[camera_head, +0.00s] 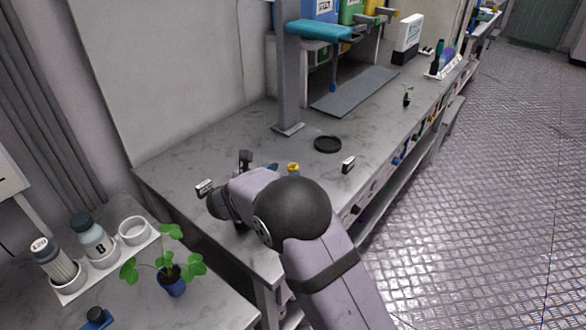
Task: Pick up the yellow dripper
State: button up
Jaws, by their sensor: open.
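A small yellow-orange piece (293,169), which looks like the yellow dripper, stands on the grey marbled counter (190,160). Its lower part is hidden behind my arm. My gripper (236,190) is low over the counter's near end, left of the yellow piece and apart from it in the picture. It is open, and nothing shows held in it. My own wrist and forearm hide part of the jaws and the counter beneath them.
A black round dish (328,144) and small black-and-white blocks (348,164) (204,188) lie nearby. A grey post (289,90) with a teal arm (318,30) rises behind. A potted plant (172,286) and bottle rack (120,254) stand at lower left.

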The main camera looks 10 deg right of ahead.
aim_at(292, 168)
jog(key=shift+p+x, duration=0.6)
jog(key=shift+x, duration=1.9)
jog(key=c, duration=1.1)
